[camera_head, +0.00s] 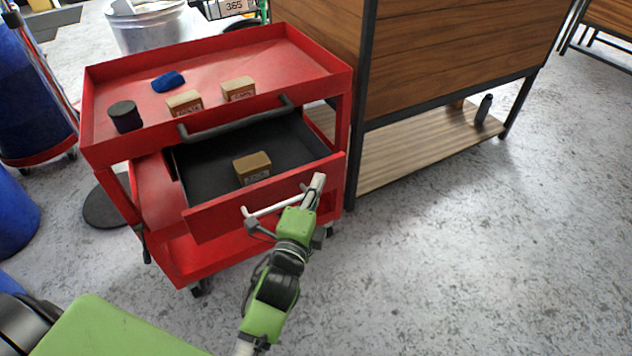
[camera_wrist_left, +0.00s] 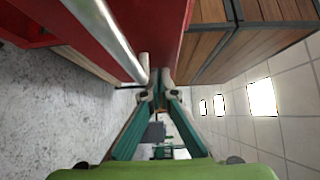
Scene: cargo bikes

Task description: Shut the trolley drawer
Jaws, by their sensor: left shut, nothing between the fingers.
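The red trolley (camera_head: 110,155) stands at left centre with its drawer (camera_head: 325,172) pulled out toward me. The drawer has a dark inside, a red front and a pale bar handle (camera_head: 270,208). A small brown box (camera_head: 252,168) lies in it. My left gripper (camera_head: 316,183) is shut and empty at the right part of the drawer front, by the handle's right end. In the left wrist view its fingertips (camera_wrist_left: 157,88) are close to the red front, beside the silver handle bar (camera_wrist_left: 108,32). Whether they touch it I cannot tell.
The trolley top holds a dark cylinder (camera_head: 125,116), a blue item (camera_head: 168,81) and two small boxes (camera_head: 238,88). A dark push bar (camera_head: 235,120) crosses above the drawer. A wooden workbench (camera_head: 450,50) stands right of the trolley. The floor at right front is clear.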

